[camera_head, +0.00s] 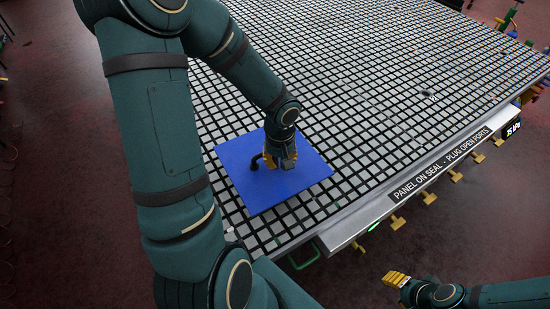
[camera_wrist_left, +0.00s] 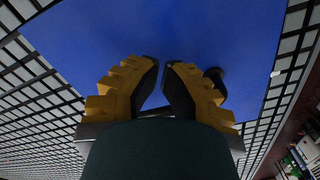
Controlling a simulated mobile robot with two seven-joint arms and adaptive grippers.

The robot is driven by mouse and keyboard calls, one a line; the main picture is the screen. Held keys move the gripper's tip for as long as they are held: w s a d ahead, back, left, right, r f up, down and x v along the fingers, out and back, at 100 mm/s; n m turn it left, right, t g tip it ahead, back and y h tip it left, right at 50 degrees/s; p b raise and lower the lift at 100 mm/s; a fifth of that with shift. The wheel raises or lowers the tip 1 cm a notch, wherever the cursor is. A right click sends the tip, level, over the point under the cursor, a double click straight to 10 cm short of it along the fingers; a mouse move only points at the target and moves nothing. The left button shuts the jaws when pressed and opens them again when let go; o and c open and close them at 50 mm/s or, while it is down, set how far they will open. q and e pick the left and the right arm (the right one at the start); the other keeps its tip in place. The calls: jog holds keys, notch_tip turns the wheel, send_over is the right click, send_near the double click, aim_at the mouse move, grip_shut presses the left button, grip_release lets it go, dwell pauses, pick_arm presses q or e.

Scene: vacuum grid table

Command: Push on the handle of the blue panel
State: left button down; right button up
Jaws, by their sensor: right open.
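The blue panel (camera_head: 245,190) lies flat on the gridded table; it also fills much of the left wrist view (camera_wrist_left: 215,30). Its black handle (camera_head: 254,163) shows just left of my left gripper (camera_head: 280,163) in the head view. My left gripper is low over the panel, its fingers hiding part of the handle. In the left wrist view, its fingertips (camera_wrist_left: 162,68) have a narrow gap, and a dark part of the handle (camera_wrist_left: 215,75) shows beside the right finger. Contact is unclear. My right gripper (camera_head: 396,279) is open, off the table's front edge at lower right.
The vacuum grid table (camera_head: 380,85) is mostly bare behind and right of the panel. Its front rail has a label strip (camera_head: 440,162) and yellow fittings (camera_head: 398,222). A green handle (camera_head: 304,256) hangs below the near edge. The red floor (camera_head: 60,150) is open at left.

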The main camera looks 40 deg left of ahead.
pick_arm(q)
jog(key=shift+w+a+r, duration=0.1)
jog(key=shift+w+a, duration=0.2)
jog(key=shift+a, duration=0.45)
dwell(0.3)
jog(key=shift+a, duration=0.1)
dwell(0.5)
jog(key=shift+b, duration=0.5)
dwell(0.8)
jog(key=shift+b, duration=0.7)
dwell(1.7)
jog(key=shift+s+d+b, duration=0.1)
jog(key=shift+d+b, duration=0.2)
jog(key=shift+b, duration=0.05)
jog(key=shift+s+d+b, duration=0.25)
jog(key=shift+d+b, duration=0.1)
jog(key=shift+d, duration=0.35)
jog(key=shift+s+d+b, duration=0.2)
jog(key=shift+d+b, duration=0.1)
jog(key=shift+d, duration=0.35)
notch_tip(320, 180, up, 8)
jog(key=p, duration=0.5)
jog(key=shift+p, duration=0.4)
